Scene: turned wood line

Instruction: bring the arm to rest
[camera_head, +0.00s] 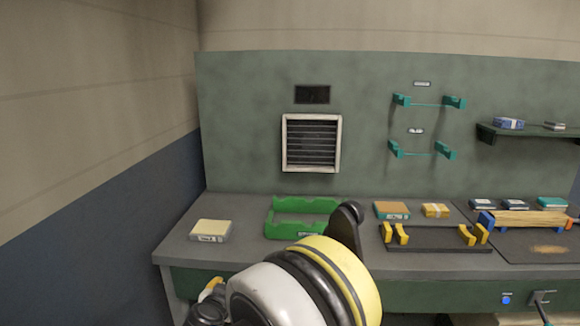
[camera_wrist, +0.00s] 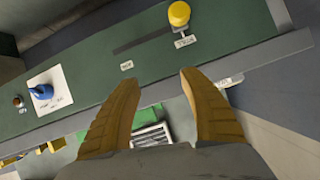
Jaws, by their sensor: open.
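My arm (camera_head: 305,285) rises from the bottom edge of the head view, with white, yellow and black link covers in front of the bench. My gripper (camera_wrist: 158,78) shows in the wrist view with two yellow-orange fingers spread apart. Nothing is between the fingers. They point at the green front panel of the bench (camera_wrist: 205,55), which appears tilted. I cannot tell whether the fingertips are clear of it. In the head view a small yellow part shows at the lower left beside my arm; I cannot tell if it is a finger.
The bench (camera_head: 235,255) holds a green tray (camera_head: 290,230), a tan block (camera_head: 210,231) and a dark rack with yellow holders (camera_head: 435,240). A yellow knob (camera_wrist: 179,13) and a blue knob (camera_wrist: 41,92) stick out of the front panel. The wall at left is bare.

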